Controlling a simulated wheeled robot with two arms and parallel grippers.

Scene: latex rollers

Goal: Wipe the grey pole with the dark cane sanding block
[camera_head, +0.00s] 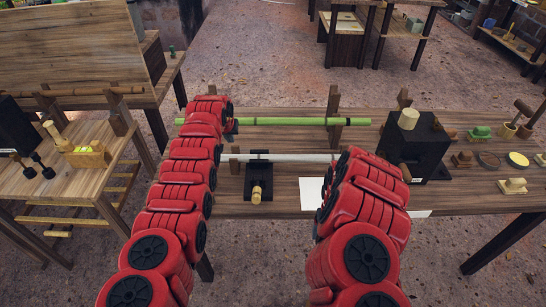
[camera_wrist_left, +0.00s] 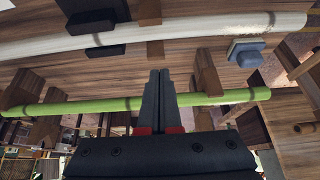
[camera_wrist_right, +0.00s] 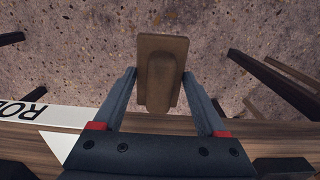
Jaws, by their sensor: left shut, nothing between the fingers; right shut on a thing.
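The grey pole (camera_head: 285,157) lies crosswise above the table and looks pale grey-white; its right part goes behind my right arm. It also shows as a thick pale bar in the left wrist view (camera_wrist_left: 190,31). A brown block with a raised grip, seemingly the sanding block (camera_wrist_right: 162,75), sits between the fingers of my right gripper (camera_wrist_right: 161,78), which is shut on it. In the head view my right arm hides this gripper and block. My left gripper (camera_wrist_left: 160,74) is shut and empty, near the left end of the green pole (camera_head: 290,121).
Wooden uprights (camera_head: 333,128) stand by the poles. A black box (camera_head: 425,150) stands right of my right arm, with small tools beyond it. A white sheet (camera_head: 311,193) lies on the table (camera_head: 460,202).

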